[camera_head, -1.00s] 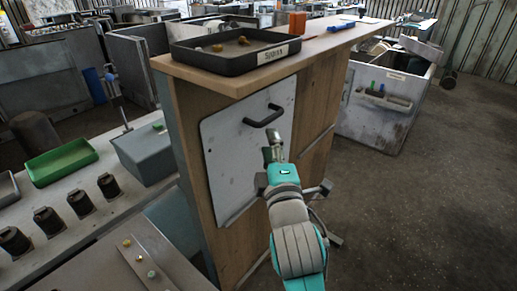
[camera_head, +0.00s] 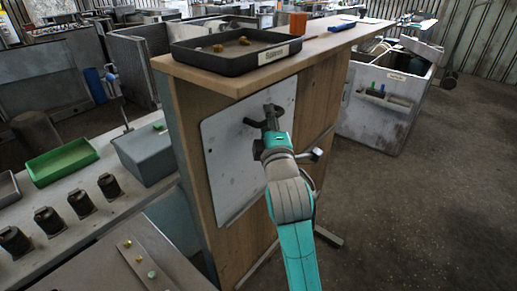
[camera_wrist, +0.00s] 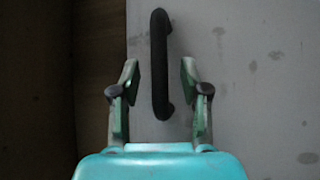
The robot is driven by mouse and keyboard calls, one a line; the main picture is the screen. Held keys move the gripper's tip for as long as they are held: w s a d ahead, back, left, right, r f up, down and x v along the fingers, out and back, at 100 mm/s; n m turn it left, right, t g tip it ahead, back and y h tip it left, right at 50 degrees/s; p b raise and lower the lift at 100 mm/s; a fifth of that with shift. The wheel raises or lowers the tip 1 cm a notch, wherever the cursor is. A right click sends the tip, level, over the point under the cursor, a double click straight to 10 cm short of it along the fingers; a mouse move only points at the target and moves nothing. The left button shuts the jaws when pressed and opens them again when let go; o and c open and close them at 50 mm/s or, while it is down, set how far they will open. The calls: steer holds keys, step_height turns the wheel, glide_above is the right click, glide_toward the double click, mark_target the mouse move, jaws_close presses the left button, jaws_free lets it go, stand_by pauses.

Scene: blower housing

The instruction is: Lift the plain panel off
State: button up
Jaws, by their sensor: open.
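The plain panel (camera_head: 227,163) is a light grey, slightly spotted sheet standing on the side of the wooden housing. It also fills the right of the wrist view (camera_wrist: 260,100). Its black bar handle (camera_wrist: 160,62) runs upright between my fingers in the wrist view. My gripper (camera_wrist: 158,85) is open, with one finger on each side of the handle and a gap visible on both sides. In the head view my gripper (camera_head: 270,116) is in front of the handle and hides most of it.
A black labelled tray (camera_head: 232,62) with small pieces, an orange cup (camera_head: 298,23) and a blue item (camera_head: 342,27) are on the wooden top. A green tray (camera_head: 62,162) and grey box (camera_head: 146,157) are at left.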

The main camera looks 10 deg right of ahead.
jaws_close()
steer(key=d+r, duration=0.8)
steer(key=d, duration=0.6)
steer(key=s+d, duration=0.4)
steer(key=s, duration=0.2)
steer(key=shift+s+d, duration=0.25)
steer(key=shift+d, duration=0.1)
stand_by(0.4)
